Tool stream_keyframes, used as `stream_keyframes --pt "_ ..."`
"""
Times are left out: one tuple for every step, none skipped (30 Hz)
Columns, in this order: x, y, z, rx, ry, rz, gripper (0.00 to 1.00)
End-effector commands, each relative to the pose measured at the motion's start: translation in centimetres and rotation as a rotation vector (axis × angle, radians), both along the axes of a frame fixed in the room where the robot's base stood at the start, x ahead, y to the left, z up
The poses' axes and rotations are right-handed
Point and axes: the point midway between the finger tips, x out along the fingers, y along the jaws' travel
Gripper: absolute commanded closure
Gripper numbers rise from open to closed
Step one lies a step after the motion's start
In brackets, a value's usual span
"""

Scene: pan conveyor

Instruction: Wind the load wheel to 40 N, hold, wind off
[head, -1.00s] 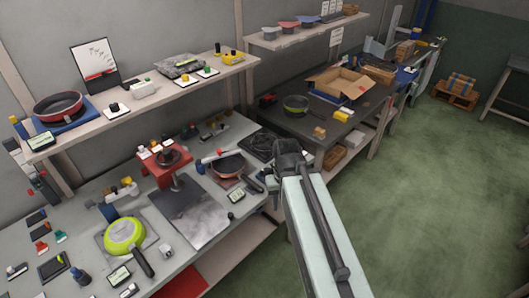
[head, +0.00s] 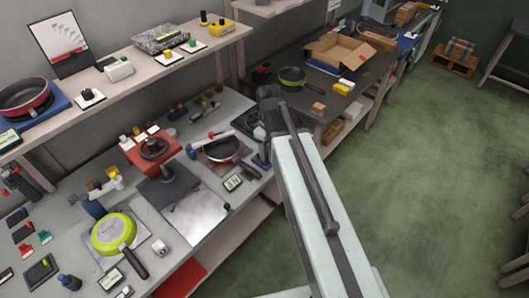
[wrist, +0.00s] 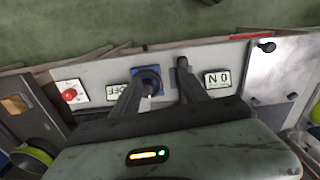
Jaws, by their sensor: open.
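A black handwheel (head: 153,147) stands on a red stand on the bench in the head view. A small display (head: 233,183) beside the red pan (head: 222,150) reads 0 N; it also shows upside down in the wrist view (wrist: 217,80). A dark round knob on a blue base (wrist: 148,75) lies at my fingertips in the wrist view. I cannot tell for sure which of the two is the load wheel. My gripper (wrist: 163,76) is open, its fingers apart over the bench near the knob. In the head view my arm hides it.
A second display (wrist: 115,93) reads OFF, beside a red button (wrist: 70,94). A green pan (head: 113,233) lies on the bench at left. A shelf (head: 150,72) overhangs the bench's back. The green floor (head: 420,190) at right is open.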

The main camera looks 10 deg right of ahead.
Motion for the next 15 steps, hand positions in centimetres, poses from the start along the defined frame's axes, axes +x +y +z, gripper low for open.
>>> stream_keyframes --pt "2.4 -0.1 -0.5 -0.001 -0.001 0.14 0.48" --pt "3.3 -0.1 -0.6 -0.002 -0.002 0.232 0.48" --pt "4.3 -0.1 -0.7 -0.004 -0.002 0.344 0.48" --pt "5.0 -0.1 -0.8 -0.004 -0.003 0.419 0.48" --pt "5.5 -0.1 -0.8 -0.005 -0.004 0.485 0.48" --pt "6.1 -0.2 -0.9 -0.006 -0.004 0.557 0.48" --pt "6.5 -0.2 -0.9 -0.007 -0.004 0.602 0.48" --pt "6.7 -0.2 -0.9 -0.007 -0.004 0.636 0.48" --pt "6.9 -0.2 -0.9 -0.008 -0.005 0.668 0.48" --pt "6.9 -0.2 -0.9 -0.008 -0.005 0.685 0.48" --pt "7.0 -0.2 -0.9 -0.008 -0.005 0.693 0.48" --pt "6.9 -0.2 -0.9 -0.008 -0.005 0.699 0.48" --pt "6.9 -0.2 -0.9 -0.008 -0.005 0.699 0.48" --pt "6.9 -0.2 -1.0 -0.008 -0.005 0.699 0.48" --pt "6.9 -0.1 -1.2 -0.008 -0.005 0.698 0.48"
